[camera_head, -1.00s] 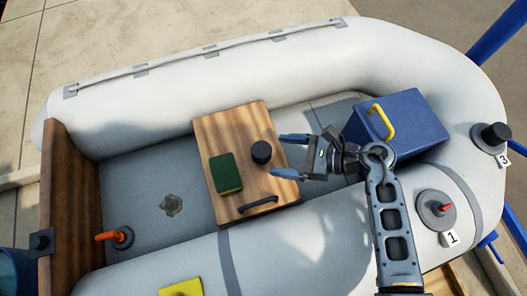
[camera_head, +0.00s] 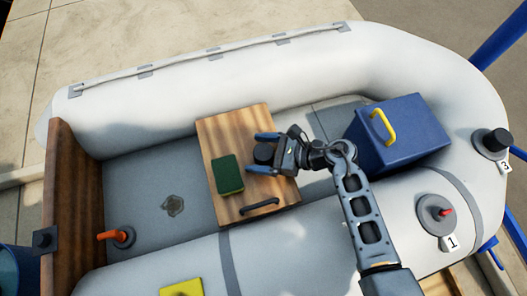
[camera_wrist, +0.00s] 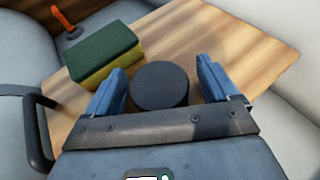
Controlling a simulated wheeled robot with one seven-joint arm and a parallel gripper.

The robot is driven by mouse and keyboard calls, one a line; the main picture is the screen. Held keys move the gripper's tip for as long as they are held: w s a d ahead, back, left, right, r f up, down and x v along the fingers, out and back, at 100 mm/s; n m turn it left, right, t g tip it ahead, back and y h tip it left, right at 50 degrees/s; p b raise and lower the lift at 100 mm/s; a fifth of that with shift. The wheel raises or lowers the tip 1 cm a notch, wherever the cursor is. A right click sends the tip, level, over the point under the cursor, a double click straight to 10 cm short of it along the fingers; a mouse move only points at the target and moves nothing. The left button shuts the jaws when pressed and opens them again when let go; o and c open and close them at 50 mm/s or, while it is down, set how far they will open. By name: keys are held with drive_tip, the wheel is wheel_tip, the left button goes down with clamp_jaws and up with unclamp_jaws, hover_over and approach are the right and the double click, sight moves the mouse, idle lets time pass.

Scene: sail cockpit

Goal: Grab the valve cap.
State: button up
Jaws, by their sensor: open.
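The valve cap, a dark round cylinder (camera_head: 263,153), stands on the wooden board (camera_head: 220,130) inside the inflatable boat. It also shows in the wrist view (camera_wrist: 160,86). My gripper (camera_head: 259,154) is open, with its blue fingers on either side of the cap. In the wrist view my gripper (camera_wrist: 160,85) has the cap between the two fingers, with a narrow gap visible on each side. The cap's near lower side is partly hidden by the gripper body.
A green and yellow sponge (camera_head: 227,174) lies left of the cap. A black handle (camera_head: 260,207) is at the board's near edge. A blue box (camera_head: 400,135) with a yellow handle stands right. Another dark cap (camera_head: 495,138), beside label 3, sits on the right tube. An orange lever (camera_head: 115,236) is at left.

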drive_tip(key=c, duration=1)
drive_tip(key=shift+c, duration=0.2)
drive_tip(key=shift+r, duration=0.2)
